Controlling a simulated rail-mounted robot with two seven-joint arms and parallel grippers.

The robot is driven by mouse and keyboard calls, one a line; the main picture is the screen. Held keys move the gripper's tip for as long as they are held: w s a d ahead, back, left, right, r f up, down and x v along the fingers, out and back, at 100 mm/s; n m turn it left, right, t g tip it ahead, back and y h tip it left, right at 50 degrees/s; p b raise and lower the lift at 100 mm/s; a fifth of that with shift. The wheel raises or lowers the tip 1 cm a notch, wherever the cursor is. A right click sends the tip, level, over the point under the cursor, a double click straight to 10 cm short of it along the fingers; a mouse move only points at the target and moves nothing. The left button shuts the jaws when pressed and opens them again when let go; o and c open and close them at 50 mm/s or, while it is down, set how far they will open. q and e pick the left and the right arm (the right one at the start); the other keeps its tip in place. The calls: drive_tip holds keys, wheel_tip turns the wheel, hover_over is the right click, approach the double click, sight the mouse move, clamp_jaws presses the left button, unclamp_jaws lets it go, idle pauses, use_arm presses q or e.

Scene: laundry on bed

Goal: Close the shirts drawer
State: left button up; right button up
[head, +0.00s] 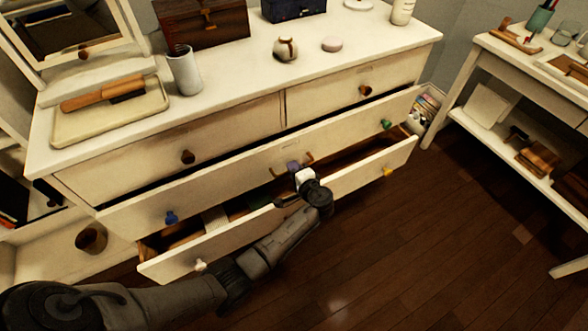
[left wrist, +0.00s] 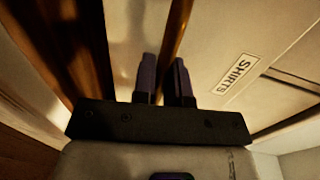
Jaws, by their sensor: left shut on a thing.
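The shirts drawer (head: 225,180) is the wide middle drawer of a cream dresser. It stands pulled out, with a dark gap above its front. Its SHIRTS label (left wrist: 236,75) reads clearly in the left wrist view. A brass bar handle (head: 308,157) sits at the middle of its front. My left gripper (head: 293,167) is at this handle, and its two dark fingers also show in the left wrist view (left wrist: 163,75). They are shut on the handle, which is partly hidden by them. My right gripper is not in view.
The bottom drawer (head: 345,180) below is also open, with items inside. The dresser top (head: 235,95) holds a tray (head: 75,125), a vase (head: 184,72) and boxes. A side table (head: 465,55) stands at right. The wooden floor (head: 400,260) in front is clear.

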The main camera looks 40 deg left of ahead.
sight(288, 161)
use_arm(q)
clamp_jaws()
drive_tip(key=x, duration=0.3)
drive_tip(key=shift+a+r, duration=0.15)
drive_tip(key=shift+a, duration=0.05)
drive_tip(key=o, duration=0.6)
unclamp_jaws()
drive_tip(key=shift+w+a+r, duration=0.15)
drive_tip(key=shift+w+a, duration=0.05)
drive_tip(key=shift+c, duration=0.2)
drive_tip(key=shift+d, duration=0.15)
